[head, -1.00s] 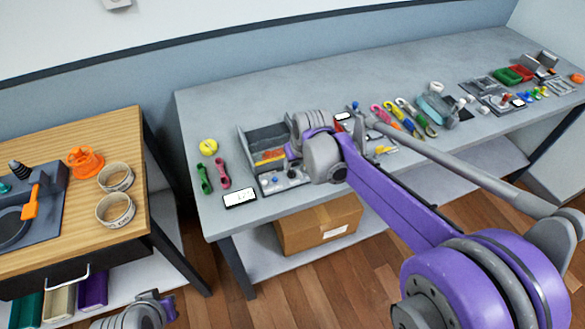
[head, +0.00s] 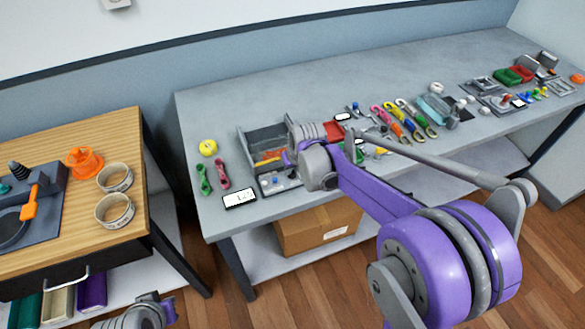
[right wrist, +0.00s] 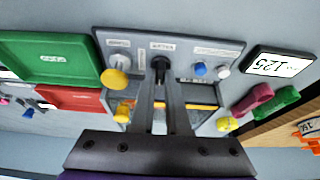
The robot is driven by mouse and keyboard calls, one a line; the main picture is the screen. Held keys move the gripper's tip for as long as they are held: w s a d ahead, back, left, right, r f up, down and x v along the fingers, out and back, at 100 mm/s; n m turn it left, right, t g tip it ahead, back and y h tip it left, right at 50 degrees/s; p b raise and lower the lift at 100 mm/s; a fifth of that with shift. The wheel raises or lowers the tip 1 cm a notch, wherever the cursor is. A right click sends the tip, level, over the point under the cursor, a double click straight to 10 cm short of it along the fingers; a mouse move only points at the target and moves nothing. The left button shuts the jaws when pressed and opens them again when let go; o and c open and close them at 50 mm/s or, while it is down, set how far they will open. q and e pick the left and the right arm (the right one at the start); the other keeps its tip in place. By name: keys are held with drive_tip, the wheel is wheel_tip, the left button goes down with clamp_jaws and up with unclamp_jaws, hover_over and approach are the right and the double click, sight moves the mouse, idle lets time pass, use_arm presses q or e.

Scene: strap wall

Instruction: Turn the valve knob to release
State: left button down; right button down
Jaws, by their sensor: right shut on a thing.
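A grey control panel (right wrist: 205,50) fills the middle of the right wrist view and shows partly in the head view (head: 268,185). It carries a yellow knob (right wrist: 115,78), a dark knob (right wrist: 160,65), a blue knob (right wrist: 200,68) and a white knob (right wrist: 223,71). My right gripper (right wrist: 160,75) is shut on the dark knob, its fingers on either side of it. In the head view my right wrist hides most of this contact. Only a grey and purple part of my left arm shows at the bottom left; its fingers are out of view.
A display (right wrist: 280,64) reading 125 lies beside the panel. A grey bin (head: 262,138) stands behind it. Pink and green straps (head: 222,174) and a yellow roll (head: 208,148) lie left of it. Coloured hooks and a green tray (right wrist: 45,48) lie on the other side.

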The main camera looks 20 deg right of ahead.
drive_tip(key=shift+m, duration=0.3)
drive_tip(key=m+h, duration=0.1)
drive_tip(key=m, duration=0.2)
drive_tip(key=shift+a+h+b, duration=0.15)
drive_tip(key=shift+h+b, duration=0.15)
drive_tip(key=shift+b, duration=0.05)
drive_tip(key=m, duration=0.2)
drive_tip(key=m+g+h, duration=0.1)
drive_tip(key=m, duration=0.2)
drive_tip(key=shift+w+a+h, duration=0.1)
drive_tip(key=shift+h, duration=0.2)
drive_tip(key=m, duration=0.2)
drive_tip(key=m+g+h, duration=0.1)
drive_tip(key=m, duration=0.1)
drive_tip(key=shift+w+m+g, duration=0.1)
drive_tip(key=shift+m+g, duration=0.2)
drive_tip(key=m+g, duration=0.1)
drive_tip(key=m, duration=0.3)
drive_tip(key=shift+w+m+g, duration=0.1)
drive_tip(key=shift+m+g, duration=0.2)
drive_tip(key=shift+g, duration=0.1)
drive_tip(key=c, duration=0.9)
unclamp_jaws()
drive_tip(key=shift+a+r, duration=0.1)
drive_tip(key=shift+r, duration=0.05)
